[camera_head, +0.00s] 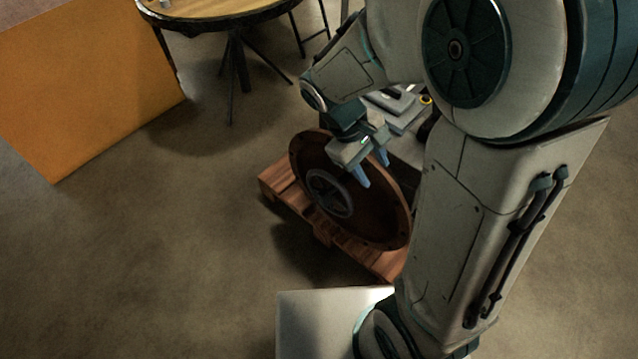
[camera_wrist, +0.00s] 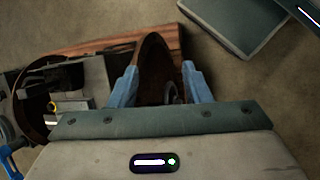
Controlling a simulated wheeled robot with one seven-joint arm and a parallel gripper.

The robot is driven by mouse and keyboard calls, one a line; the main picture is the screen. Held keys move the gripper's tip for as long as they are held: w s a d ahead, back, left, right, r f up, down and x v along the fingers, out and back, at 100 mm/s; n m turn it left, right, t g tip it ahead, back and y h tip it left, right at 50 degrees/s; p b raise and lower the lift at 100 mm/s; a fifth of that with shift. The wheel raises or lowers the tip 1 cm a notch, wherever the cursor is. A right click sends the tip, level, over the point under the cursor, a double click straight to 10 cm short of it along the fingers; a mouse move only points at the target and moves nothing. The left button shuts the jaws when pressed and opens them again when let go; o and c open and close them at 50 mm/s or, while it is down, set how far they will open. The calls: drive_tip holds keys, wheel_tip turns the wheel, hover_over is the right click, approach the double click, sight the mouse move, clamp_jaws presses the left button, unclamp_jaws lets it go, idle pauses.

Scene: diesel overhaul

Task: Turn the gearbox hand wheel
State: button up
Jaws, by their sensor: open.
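The gearbox hand wheel (camera_head: 328,192) is a dark spoked wheel with a grey rim. It sits at the middle of a large round brown flange (camera_head: 380,218), which stands tilted on edge. My gripper (camera_head: 372,168) is open, its two blue fingers pointing down just in front of the flange's upper right part. It is above and right of the wheel, apart from it. In the wrist view the flange (camera_wrist: 152,58) shows nearly edge-on between the open fingers. Only a small grey piece of the wheel (camera_wrist: 170,94) shows there, and my gripper body hides what is below.
The flange stands on a wooden pallet (camera_head: 275,188) on the floor. Grey machinery (camera_head: 400,108) with a yellow ring (camera_wrist: 54,106) is behind it. A round table (camera_head: 215,12) and an orange panel (camera_head: 80,85) are at the back left. The floor left of the pallet is clear.

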drive_tip(key=w+a+f+n+t+h+b, duration=0.1)
drive_tip(key=w+a+f+n+h+b, duration=0.15)
drive_tip(key=f, duration=0.45)
drive_tip(key=w+a+f+n+t+h+b, duration=0.1)
drive_tip(key=w+a+f+n+h+b, duration=0.2)
drive_tip(key=f, duration=0.4)
drive_tip(key=w+a+f+n+t+h+b, duration=0.15)
drive_tip(key=f+n+b, duration=0.25)
drive_tip(key=f, duration=0.4)
drive_tip(key=n+t+b, duration=0.8)
drive_tip(key=n+t, duration=0.3)
drive_tip(key=n, duration=0.1)
approach(320, 200)
drive_tip(key=shift+h, duration=0.3)
drive_tip(key=b+x, duration=0.3)
drive_tip(key=x, duration=0.7)
drive_tip(key=shift+f, duration=0.1)
clamp_jaws()
drive_tip(key=shift+a, duration=0.15)
